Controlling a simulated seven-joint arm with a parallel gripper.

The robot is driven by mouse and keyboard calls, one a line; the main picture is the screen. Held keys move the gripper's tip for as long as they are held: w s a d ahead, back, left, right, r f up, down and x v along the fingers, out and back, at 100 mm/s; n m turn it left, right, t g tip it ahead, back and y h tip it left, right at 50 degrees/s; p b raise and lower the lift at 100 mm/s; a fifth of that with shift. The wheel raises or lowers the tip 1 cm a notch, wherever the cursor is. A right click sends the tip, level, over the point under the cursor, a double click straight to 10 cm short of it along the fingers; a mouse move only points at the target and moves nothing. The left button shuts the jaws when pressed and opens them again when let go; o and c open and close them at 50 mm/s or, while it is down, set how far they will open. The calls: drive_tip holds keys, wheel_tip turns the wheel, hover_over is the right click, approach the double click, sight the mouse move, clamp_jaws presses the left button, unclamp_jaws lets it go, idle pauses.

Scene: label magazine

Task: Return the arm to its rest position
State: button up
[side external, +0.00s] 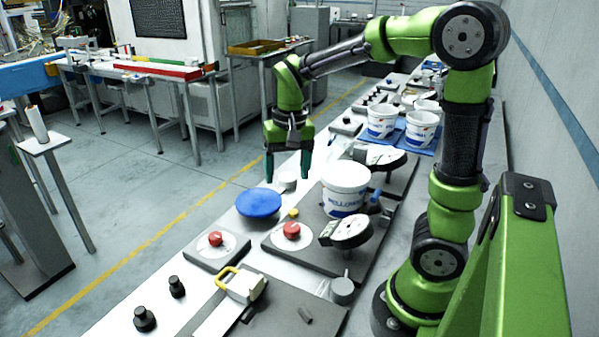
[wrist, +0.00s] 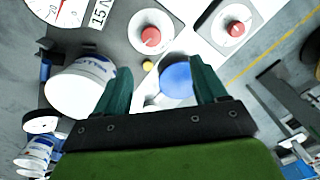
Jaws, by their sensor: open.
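My gripper (side external: 288,168) hangs from my green arm, pointing down above the long bench. Its two dark teal fingers are apart with nothing between them in the side view. In the wrist view my gripper (wrist: 160,88) also shows spread fingers.
Red buttons (side external: 291,230) and (side external: 215,238) sit on plates near the front. A round gauge (side external: 345,231) is beside the bucket. More white buckets (side external: 382,119) stand on a blue mat farther back. A yellow-handled latch (side external: 241,283) lies at the front. The air around the gripper looks clear.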

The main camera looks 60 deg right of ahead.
drive_tip(key=s+a+r+n+t+y, duration=0.1)
drive_tip(key=s+a+r+n+t, duration=0.3)
drive_tip(key=s+a, duration=0.4)
drive_tip(key=a+r+t, duration=0.1)
drive_tip(key=a+t, duration=0.1)
drive_tip(key=shift+s+a+n+t+y, duration=0.3)
drive_tip(key=shift+s+a+n+y, duration=0.1)
drive_tip(key=n+g+h, duration=0.2)
drive_tip(key=n+g, duration=0.1)
drive_tip(key=g, duration=0.4)
hover_over(290, 226)
wheel_tip(290, 226, down, 5)
wheel_tip(290, 226, down, 16)
drive_tip(key=shift+f, duration=0.25)
